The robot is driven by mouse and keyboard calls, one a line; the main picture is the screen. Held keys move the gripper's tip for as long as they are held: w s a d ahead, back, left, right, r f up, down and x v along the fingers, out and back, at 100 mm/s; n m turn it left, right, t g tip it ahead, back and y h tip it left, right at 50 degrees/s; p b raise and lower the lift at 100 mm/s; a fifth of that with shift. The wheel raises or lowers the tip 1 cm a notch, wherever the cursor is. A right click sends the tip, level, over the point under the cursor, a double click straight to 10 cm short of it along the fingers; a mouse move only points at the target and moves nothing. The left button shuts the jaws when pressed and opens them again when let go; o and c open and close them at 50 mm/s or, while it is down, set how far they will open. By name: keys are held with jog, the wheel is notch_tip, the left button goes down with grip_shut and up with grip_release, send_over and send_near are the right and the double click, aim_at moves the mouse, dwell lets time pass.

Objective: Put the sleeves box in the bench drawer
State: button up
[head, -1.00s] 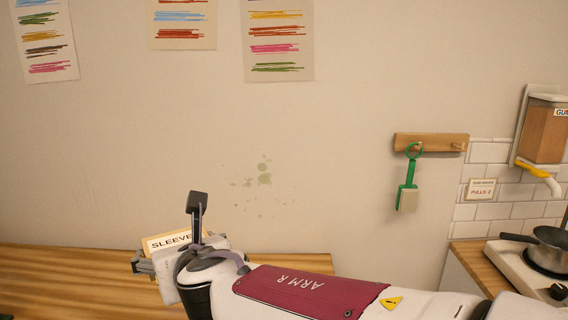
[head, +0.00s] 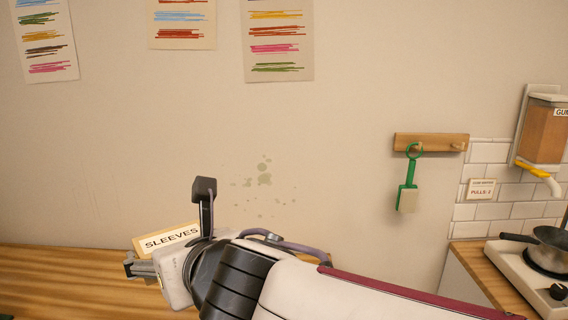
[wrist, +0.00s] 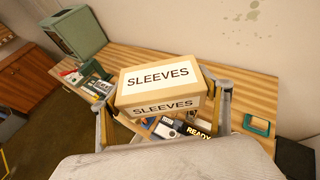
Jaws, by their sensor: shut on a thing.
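The sleeves box (wrist: 155,78), a tan carton with white SLEEVES labels, is held between the two fingers of my gripper (wrist: 163,100) in the wrist view. In the head view the sleeves box (head: 168,241) shows its label above my gripper (head: 142,268), which is shut on it, over the wooden bench (head: 60,278). In the wrist view the box is above the bench top and hides part of what lies beyond it. I cannot clearly make out the bench drawer; small items show below the box, among them a dark thing marked READY (wrist: 198,131).
A grey-green box-shaped thing (wrist: 75,36) stands at the bench's left end in the wrist view, with small items beside it. A teal-handled thing (wrist: 258,125) lies at right. In the head view a pan (head: 549,248) sits on a hotplate at far right.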

jog(key=shift+n+y, duration=0.4)
jog(key=shift+y, duration=0.1)
jog(key=shift+s+d+r, duration=0.3)
jog(key=shift+s+r, duration=0.2)
jog(key=shift+s, duration=0.2)
jog(key=shift+s+d+r, duration=0.25)
jog(key=shift+s+r, duration=0.3)
jog(key=shift+s, duration=0.1)
jog(key=shift+s+d+r, duration=0.3)
jog(key=shift+s+r, duration=0.2)
jog(key=shift+s, duration=0.2)
